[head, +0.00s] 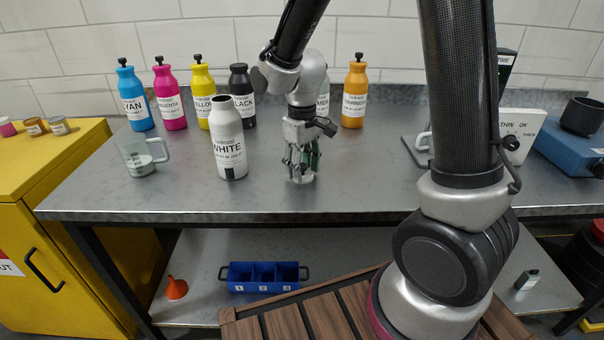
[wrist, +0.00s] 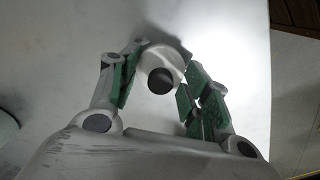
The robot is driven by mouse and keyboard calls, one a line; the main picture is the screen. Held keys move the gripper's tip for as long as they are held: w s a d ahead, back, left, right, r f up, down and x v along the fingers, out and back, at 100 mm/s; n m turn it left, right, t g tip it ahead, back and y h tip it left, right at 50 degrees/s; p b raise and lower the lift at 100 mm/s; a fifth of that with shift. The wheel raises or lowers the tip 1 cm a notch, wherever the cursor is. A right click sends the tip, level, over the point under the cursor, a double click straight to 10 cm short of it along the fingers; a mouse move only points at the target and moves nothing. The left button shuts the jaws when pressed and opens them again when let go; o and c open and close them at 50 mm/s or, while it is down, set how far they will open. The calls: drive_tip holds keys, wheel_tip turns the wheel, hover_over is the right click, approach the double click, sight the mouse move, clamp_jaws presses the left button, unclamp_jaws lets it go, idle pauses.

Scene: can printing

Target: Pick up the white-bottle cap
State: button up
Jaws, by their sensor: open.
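The white bottle (head: 228,145) stands upright and uncapped on the metal table. Its cap (wrist: 160,76), a pale disc with a dark round knob, lies between my gripper's fingers (wrist: 158,90) in the wrist view. The fingers are open on either side of it, with green pads facing inward. In the head view my gripper (head: 301,175) points down at the table just right of the white bottle. There the cap is mostly hidden by the fingers. I cannot tell whether a pad touches it.
Cyan (head: 132,98), magenta (head: 169,97), yellow (head: 203,95), black (head: 241,97) and orange (head: 354,95) bottles stand behind. A measuring jug (head: 140,157) stands at the left. The tabletop in front of my gripper is clear. A blue bin (head: 263,287) is on the lower shelf.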

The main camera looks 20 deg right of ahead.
drive_tip(key=c, duration=0.9)
drive_tip(key=shift+r, duration=0.1)
